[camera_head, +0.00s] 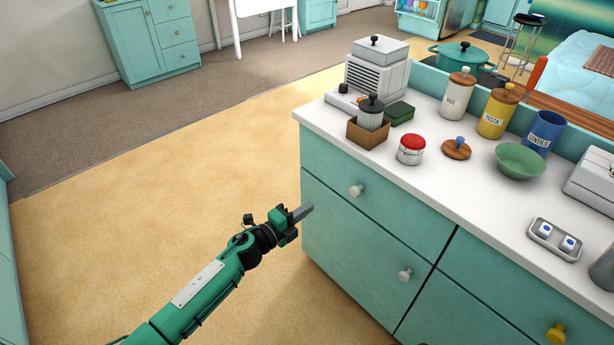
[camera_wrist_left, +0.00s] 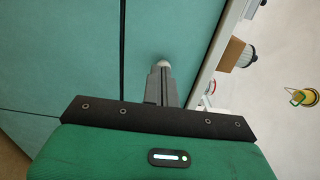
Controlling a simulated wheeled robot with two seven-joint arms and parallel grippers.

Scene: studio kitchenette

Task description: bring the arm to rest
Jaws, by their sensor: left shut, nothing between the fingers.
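My left gripper (camera_head: 303,211) is shut and empty. In the head view it hangs over the floor in front of the left end of the teal drawer unit (camera_head: 345,245), below the counter top. My left arm (camera_head: 205,285) comes in from the bottom left. In the left wrist view the closed fingers (camera_wrist_left: 160,84) point toward the teal drawer fronts (camera_wrist_left: 60,60), with a pale round knob (camera_wrist_left: 161,62) just beyond their tips. Whether the fingers touch the knob cannot be told from that view; in the head view they are apart from the upper left knob (camera_head: 356,190). My right gripper is not in view.
The white counter top (camera_head: 420,190) holds a brown box (camera_head: 368,134) with a lidded jar, a red-lidded jar (camera_head: 411,149), a wooden lid (camera_head: 456,149), a green bowl (camera_head: 520,160) and several canisters. The tan floor (camera_head: 130,210) left of the unit is clear.

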